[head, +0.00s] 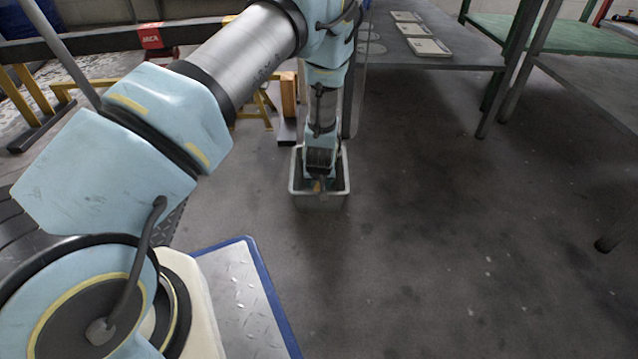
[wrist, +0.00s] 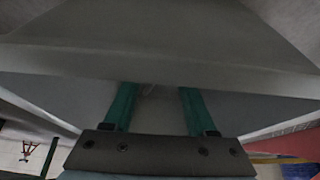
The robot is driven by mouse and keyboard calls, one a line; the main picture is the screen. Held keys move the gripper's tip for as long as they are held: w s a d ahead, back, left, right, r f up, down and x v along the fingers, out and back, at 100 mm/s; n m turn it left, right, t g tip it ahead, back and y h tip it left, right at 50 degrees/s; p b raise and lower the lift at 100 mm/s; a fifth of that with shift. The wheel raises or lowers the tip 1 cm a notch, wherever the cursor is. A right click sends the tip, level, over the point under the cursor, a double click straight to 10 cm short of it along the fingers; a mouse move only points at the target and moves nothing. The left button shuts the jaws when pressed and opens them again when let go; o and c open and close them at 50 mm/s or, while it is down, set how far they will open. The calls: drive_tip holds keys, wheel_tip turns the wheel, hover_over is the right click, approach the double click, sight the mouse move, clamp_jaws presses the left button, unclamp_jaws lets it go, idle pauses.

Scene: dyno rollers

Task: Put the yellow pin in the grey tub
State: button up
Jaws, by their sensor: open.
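The grey tub (head: 320,202) stands on the floor below my arm in the head view. My gripper (head: 318,184) points down into the tub's opening. In the wrist view the two green fingers of my gripper (wrist: 157,92) are apart with nothing held between them. The tub's pale grey wall and rim (wrist: 150,58) fill most of that view. A small yellow-orange patch (head: 317,187) shows inside the tub by the fingers; it may be the yellow pin, but it is too small and covered to tell. No pin shows in the wrist view.
A grey table (head: 450,58) with shallow trays (head: 428,47) stands behind and right of the tub. A green-topped bench (head: 545,32) is at far right. Yellow stands (head: 258,108) are behind left. Floor right of the tub is clear.

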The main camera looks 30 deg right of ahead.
drive_tip(key=shift+r, duration=0.1)
drive_tip(key=shift+r, duration=0.35)
drive_tip(key=p+v, duration=0.6)
drive_tip(key=v, duration=0.6)
drive_tip(key=w+a+r+n+g, duration=0.2)
drive_tip(key=w+a+r, duration=0.2)
drive_tip(key=a+r, duration=1.1)
drive_tip(key=s+a+r, duration=0.3)
drive_tip(key=a+r, duration=0.1)
drive_tip(key=a, duration=0.3)
drive_tip(key=s+a+r+n+y, duration=0.1)
drive_tip(key=s+a+r, duration=0.2)
drive_tip(key=a, duration=0.3)
drive_tip(key=s+a+r+g+y, duration=0.1)
drive_tip(key=s+a+r, duration=0.2)
drive_tip(key=a+r, duration=0.2)
drive_tip(key=a, duration=0.2)
drive_tip(key=shift+a+r+n, duration=0.3)
drive_tip(key=shift+n, duration=0.1)
